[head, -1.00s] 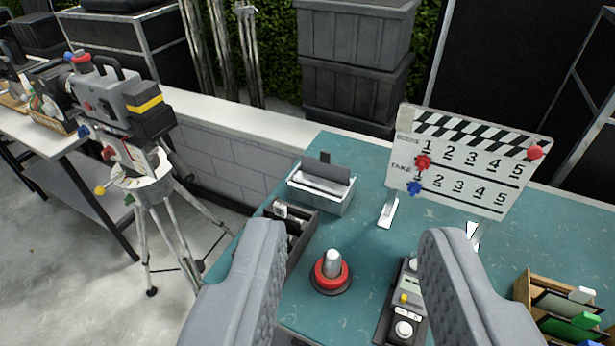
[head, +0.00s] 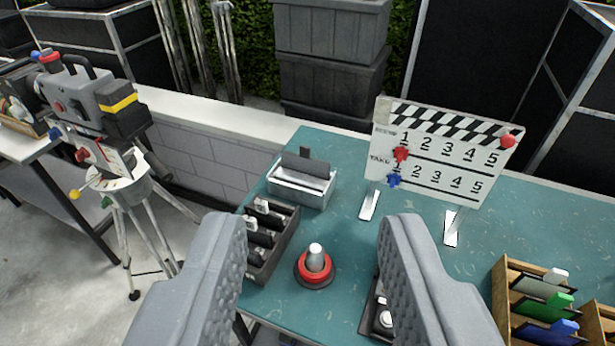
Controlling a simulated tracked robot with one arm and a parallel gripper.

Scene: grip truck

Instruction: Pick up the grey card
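A grey card (head: 536,288) with a pale tab stands in the back slot of a wooden rack (head: 504,296) at the lower right of the teal table. Cards with green and blue tabs stand in front of it. My gripper (head: 312,222) is open and empty, its two grey fingers wide apart over the table's front part. It is well to the left of the rack and apart from it.
A clapperboard (head: 442,155) stands at the table's back. A grey box with a dark flap (head: 301,186), a dark slotted tray (head: 270,247) and a red-ringed knob (head: 315,268) are left of centre. A camera on a tripod (head: 90,105) stands left.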

